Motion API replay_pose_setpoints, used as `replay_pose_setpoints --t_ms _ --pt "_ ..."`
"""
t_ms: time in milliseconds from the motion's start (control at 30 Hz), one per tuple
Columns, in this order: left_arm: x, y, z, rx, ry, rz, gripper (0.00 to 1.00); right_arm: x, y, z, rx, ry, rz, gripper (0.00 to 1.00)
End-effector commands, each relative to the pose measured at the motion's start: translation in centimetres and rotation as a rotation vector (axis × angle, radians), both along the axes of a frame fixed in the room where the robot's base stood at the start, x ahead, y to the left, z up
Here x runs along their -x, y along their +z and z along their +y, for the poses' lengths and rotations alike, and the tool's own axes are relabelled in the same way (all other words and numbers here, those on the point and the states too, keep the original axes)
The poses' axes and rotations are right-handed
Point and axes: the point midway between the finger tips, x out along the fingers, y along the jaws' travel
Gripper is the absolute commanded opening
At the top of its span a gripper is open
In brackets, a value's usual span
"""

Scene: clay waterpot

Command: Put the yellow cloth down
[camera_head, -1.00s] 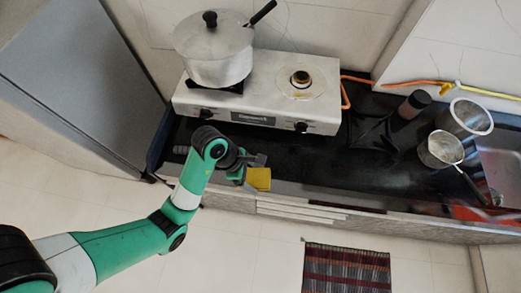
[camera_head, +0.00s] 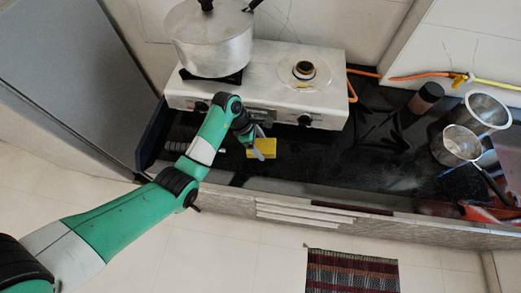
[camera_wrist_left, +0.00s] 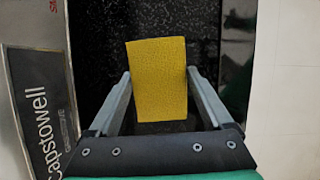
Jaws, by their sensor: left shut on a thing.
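The yellow cloth (camera_head: 262,149) is a flat rectangular piece over the black counter in front of the stove. My left gripper (camera_head: 259,149) is at the cloth in the head view. In the left wrist view the cloth (camera_wrist_left: 158,80) sits between the two fingers of the left gripper (camera_wrist_left: 158,82), which are shut on it. Whether the cloth touches the counter (camera_head: 330,165) is hard to tell. My right gripper is not in view.
A steel gas stove (camera_head: 270,85) with a large lidded pot (camera_head: 209,40) stands behind the gripper. At the right are a dark cylinder (camera_head: 426,97) and two steel pans (camera_head: 487,112) (camera_head: 458,145). Open counter lies to the right of the cloth.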

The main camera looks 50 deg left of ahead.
Motion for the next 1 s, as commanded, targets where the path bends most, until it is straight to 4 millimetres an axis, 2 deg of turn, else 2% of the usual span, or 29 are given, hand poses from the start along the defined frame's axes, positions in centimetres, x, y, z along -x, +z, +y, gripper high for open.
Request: replay_pose_setpoints --t_ms 33,100,467,500,567,833,967,1000 --pt "0.2 -1.3 -0.1 0.002 0.000 0.007 0.39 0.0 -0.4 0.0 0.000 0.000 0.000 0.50" --pt "0.2 -2.0 -0.1 0.001 0.000 0.006 0.39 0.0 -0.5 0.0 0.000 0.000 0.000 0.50" --pt "0.2 -2.5 -0.1 0.000 -0.001 0.003 0.39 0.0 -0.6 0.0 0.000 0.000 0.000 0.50" --pt "0.2 -2.5 -0.1 0.000 -0.001 0.003 0.87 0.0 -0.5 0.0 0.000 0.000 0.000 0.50" --pt "0.2 -2.4 -0.1 0.000 -0.001 0.003 0.98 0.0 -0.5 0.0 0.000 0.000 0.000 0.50" --pt "0.2 -2.5 -0.1 0.000 -0.001 0.003 1.00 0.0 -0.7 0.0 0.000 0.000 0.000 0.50" --pt "0.2 -3.1 -0.1 0.000 -0.001 0.002 1.00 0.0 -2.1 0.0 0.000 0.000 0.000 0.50" --pt "0.3 -1.5 0.1 0.000 0.001 0.000 1.00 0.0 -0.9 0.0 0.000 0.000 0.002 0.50"
